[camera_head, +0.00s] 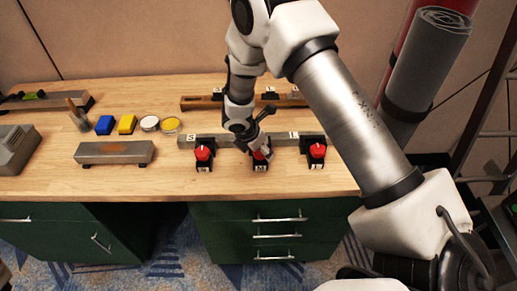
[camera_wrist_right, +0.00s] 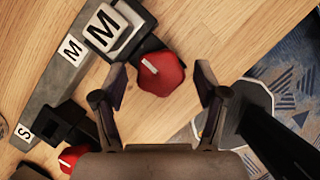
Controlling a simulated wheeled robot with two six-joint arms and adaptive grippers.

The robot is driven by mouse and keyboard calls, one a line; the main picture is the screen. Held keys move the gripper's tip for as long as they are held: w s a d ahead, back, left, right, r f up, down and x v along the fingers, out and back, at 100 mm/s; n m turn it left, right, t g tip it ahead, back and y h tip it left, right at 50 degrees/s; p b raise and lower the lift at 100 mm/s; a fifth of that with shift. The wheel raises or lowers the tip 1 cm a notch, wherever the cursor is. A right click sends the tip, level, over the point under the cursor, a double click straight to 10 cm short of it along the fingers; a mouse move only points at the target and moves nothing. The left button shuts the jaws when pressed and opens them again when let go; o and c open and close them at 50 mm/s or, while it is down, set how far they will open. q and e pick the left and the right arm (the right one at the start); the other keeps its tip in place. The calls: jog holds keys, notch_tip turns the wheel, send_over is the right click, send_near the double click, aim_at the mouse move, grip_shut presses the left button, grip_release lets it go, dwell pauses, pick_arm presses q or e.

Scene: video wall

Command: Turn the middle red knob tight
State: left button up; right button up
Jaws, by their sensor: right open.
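The middle red knob (camera_head: 260,154) sits on a black base at the front of a grey bar (camera_head: 232,141); my gripper partly hides it in the head view. My right gripper (camera_head: 263,148) is over it. In the right wrist view the knob (camera_wrist_right: 162,74), with a white mark, lies between the two open fingertips of my right gripper (camera_wrist_right: 160,76). I see a gap on each side of the knob. A label M (camera_wrist_right: 103,27) stands beside it. My left gripper is not in view.
A left red knob (camera_head: 203,153) and a right red knob (camera_head: 317,150) flank the middle one on the same bar. A grey block (camera_head: 115,153), blue and yellow blocks and round tins lie to the left. The wooden bench (camera_head: 60,178) is clear in front of the knobs.

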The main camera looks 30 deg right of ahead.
jog(key=shift+d, duration=0.15)
jog(key=shift+r, duration=0.1)
jog(key=c, duration=1.1)
jog(key=shift+c, duration=0.2)
